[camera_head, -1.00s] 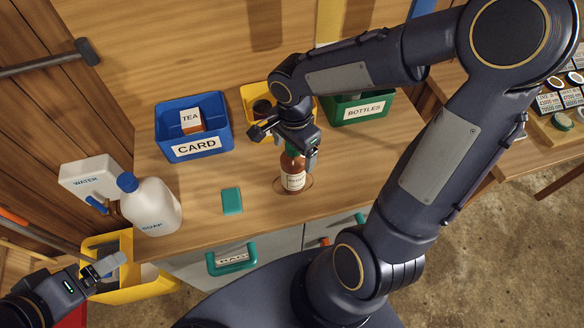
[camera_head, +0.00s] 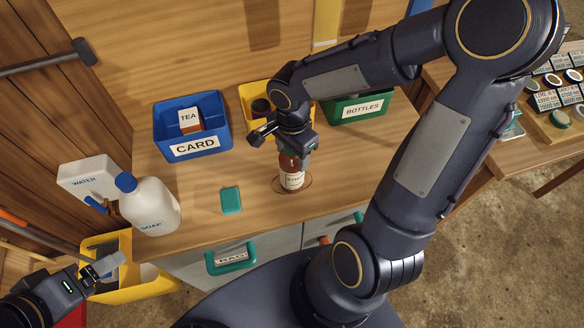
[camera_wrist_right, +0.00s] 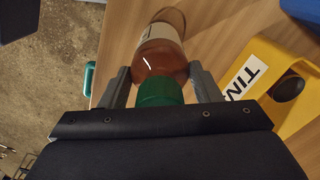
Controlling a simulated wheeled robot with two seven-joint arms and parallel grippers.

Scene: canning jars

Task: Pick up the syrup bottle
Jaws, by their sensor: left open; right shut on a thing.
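The syrup bottle (camera_head: 292,180) is brown with a white label and stands upright on the wooden bench, on a round mark. In the right wrist view the bottle (camera_wrist_right: 160,58) shows its green cap (camera_wrist_right: 160,92) close to my palm. My right gripper (camera_head: 291,152) is above the bottle and shut on its upper part; its fingers (camera_wrist_right: 160,78) lie on both sides of the bottle below the cap. In the head view the gripper hides the cap. My left gripper (camera_head: 103,273) is open and empty at the lower left, away from the bottle.
Behind stand a blue CARD bin (camera_head: 193,149) holding a TEA box (camera_head: 189,120), a yellow bin (camera_head: 254,93) and a green BOTTLES bin (camera_head: 360,109). A teal block (camera_head: 230,200) lies left of the bottle. A SOAP jug (camera_head: 153,208) and a WATER container (camera_head: 89,178) stand at left.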

